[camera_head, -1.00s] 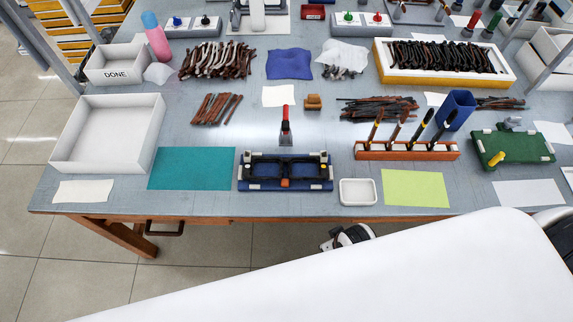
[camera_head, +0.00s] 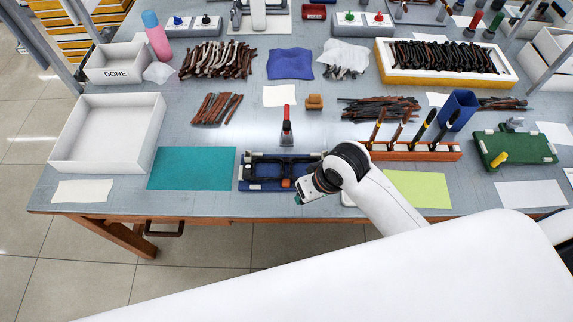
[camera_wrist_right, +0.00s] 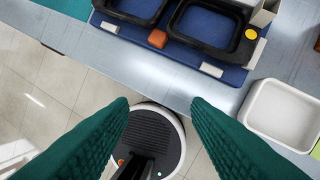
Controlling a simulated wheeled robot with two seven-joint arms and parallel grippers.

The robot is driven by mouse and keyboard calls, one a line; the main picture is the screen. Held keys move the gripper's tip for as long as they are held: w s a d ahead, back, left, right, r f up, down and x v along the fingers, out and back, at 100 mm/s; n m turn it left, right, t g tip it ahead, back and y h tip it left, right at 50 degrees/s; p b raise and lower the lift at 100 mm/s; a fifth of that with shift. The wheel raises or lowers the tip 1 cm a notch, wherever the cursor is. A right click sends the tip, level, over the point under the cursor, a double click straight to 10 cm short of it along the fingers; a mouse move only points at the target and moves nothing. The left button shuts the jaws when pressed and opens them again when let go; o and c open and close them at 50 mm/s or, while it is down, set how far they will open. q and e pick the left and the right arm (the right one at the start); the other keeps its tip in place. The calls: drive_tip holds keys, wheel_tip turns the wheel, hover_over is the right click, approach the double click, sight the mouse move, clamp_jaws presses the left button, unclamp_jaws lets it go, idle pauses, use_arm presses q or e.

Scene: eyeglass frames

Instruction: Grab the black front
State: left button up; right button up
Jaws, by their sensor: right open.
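The black front (camera_head: 265,171) lies in the blue fixture (camera_head: 245,185) near the table's front edge. In the head view, my right arm hides the fixture's right part. In the right wrist view, the black front (camera_wrist_right: 204,46) shows as two dark rims at the top, seated on the blue fixture (camera_wrist_right: 185,58). My right gripper (camera_wrist_right: 158,102) is open and empty, its green fingers apart. It is at the table's front edge, on the near side of the fixture. In the head view, the right gripper (camera_head: 303,190) is seen mostly from its wrist. My left gripper is not in view.
A white dish (camera_wrist_right: 284,112) stands right of the fixture. A teal mat (camera_head: 192,168) lies to its left, and a red-handled clamp (camera_head: 287,125) stands behind it. An orange rack (camera_head: 420,152) with upright tools stands to the right.

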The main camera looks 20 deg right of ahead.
drive_tip(key=w+d, duration=0.1)
drive_tip(key=w, duration=0.1)
drive_tip(key=w+d+r+m, duration=0.1)
drive_tip(key=w, duration=0.2)
drive_tip(key=w+d+r+m+g+h, duration=0.1)
drive_tip(key=w, duration=0.1)
drive_tip(key=shift+w+d, duration=0.1)
drive_tip(key=shift+w, duration=0.3)
drive_tip(key=w+d+r+m+g+h, duration=0.1)
drive_tip(key=w+d+r+m, duration=0.2)
drive_tip(key=w+d, duration=0.25)
drive_tip(key=f, duration=0.6)
drive_tip(key=shift+s+d+p, duration=0.1)
drive_tip(key=shift+s+p, duration=0.15)
drive_tip(key=shift+p, duration=0.1)
drive_tip(key=shift+f+p, duration=0.45)
drive_tip(key=shift+f, duration=2.25)
clamp_jaws()
